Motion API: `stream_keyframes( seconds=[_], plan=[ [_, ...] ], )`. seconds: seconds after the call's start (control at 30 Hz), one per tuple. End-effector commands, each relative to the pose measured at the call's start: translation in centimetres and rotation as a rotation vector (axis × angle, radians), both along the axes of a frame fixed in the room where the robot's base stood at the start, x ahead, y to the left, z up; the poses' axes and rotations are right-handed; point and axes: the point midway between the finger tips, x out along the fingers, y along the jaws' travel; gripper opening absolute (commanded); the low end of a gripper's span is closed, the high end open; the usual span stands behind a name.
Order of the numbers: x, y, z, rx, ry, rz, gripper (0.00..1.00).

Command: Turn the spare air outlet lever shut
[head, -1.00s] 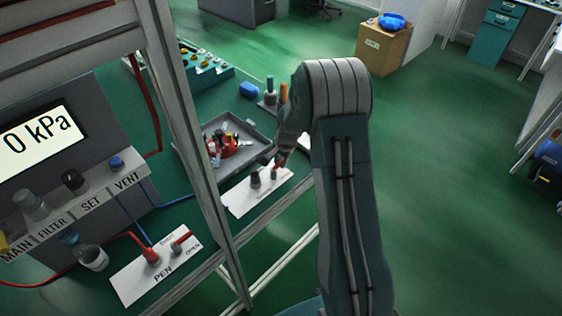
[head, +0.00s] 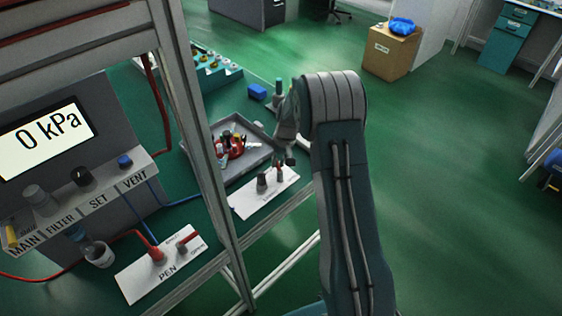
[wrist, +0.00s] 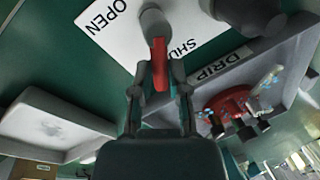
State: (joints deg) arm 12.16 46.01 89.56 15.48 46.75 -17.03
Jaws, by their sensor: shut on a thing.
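The spare outlet is a white plate (head: 243,208) on the bench, with a dark fitting (head: 262,184) and a small lever (head: 279,172). In the wrist view the red lever (wrist: 160,72) points from its round grey pivot (wrist: 155,20) toward my gripper. My gripper (wrist: 163,66) has a finger on each side of it and is shut on it. The plate's OPEN print (wrist: 105,15) is at left and its SHUT print (wrist: 184,49) is just right of the lever. In the head view my gripper (head: 286,161) is at the lever, partly hidden by my arm.
A grey drip tray (head: 262,152) with red and other small items lies just behind the plate. The PEN outlet plate (head: 130,287) with its own red lever is nearer, beyond a frame post (head: 200,150). The gauge (head: 45,135) reads 0 kPa.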

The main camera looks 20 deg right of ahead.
Motion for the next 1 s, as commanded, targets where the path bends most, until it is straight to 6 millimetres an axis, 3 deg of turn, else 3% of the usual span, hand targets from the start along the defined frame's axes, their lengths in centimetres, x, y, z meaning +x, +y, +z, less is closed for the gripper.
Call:
stream_keyframes(
  seconds=[0.5,1.0],
  plan=[
    [0.1,1.4,-0.1,-0.002,-0.003,0.398,0.00],
    [0.0,1.7,-0.1,-0.002,-0.003,0.510,0.00]
  ],
)
